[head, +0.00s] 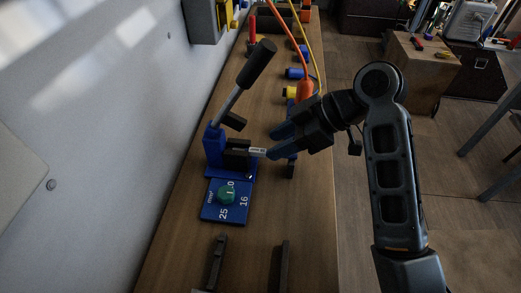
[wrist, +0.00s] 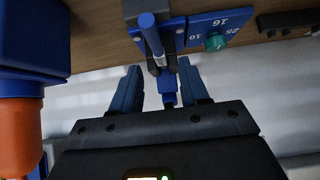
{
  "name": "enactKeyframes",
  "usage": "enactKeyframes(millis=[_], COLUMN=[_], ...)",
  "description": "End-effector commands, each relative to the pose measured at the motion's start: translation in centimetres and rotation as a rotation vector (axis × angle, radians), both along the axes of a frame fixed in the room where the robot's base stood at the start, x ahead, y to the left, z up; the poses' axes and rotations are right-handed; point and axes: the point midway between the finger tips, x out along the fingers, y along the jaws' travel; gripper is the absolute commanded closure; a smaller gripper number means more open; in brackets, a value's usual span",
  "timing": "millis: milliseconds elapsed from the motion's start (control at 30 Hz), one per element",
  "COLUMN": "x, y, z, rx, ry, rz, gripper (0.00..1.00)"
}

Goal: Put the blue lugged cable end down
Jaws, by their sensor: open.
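My gripper (head: 274,143) is open beside the blue crimping press (head: 214,146), its fingers pointing left toward the press. In the wrist view my gripper (wrist: 160,70) has its two blue fingers apart. A small blue piece, apparently the blue lugged cable end (wrist: 168,94), lies between them with gaps on both sides. Its far end meets the dark part of the press; how it rests there is hidden. In the head view a pale labelled piece (head: 257,151) shows at the press, just beyond the fingertips; I cannot tell whether it belongs to the cable end.
The press has a raised black-handled lever (head: 257,63) and a blue dial plate (head: 229,214) with a green knob. Two dark racks (head: 216,262) stand at the front of the bench. An orange cable (head: 304,65) and several coloured parts lie behind. The wall is close on the left.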

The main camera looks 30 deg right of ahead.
Motion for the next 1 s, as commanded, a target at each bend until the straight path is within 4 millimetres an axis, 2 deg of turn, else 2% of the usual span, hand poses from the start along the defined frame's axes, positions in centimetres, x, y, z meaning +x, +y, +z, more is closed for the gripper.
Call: enactKeyframes(millis=[200, 500, 900, 1000], x=[1.1, 1.3, 1.3, 1.3], y=[1.6, 1.8, 1.8, 1.8], z=[-1.8, -2.1, -2.1, -2.1], rx=[0.001, 0.0, 0.0, 0.0], ry=[0.002, 0.001, 0.001, 0.001], rz=[0.001, -0.001, -0.001, -0.001], gripper=[0.55, 0.56, 0.95, 1.0])
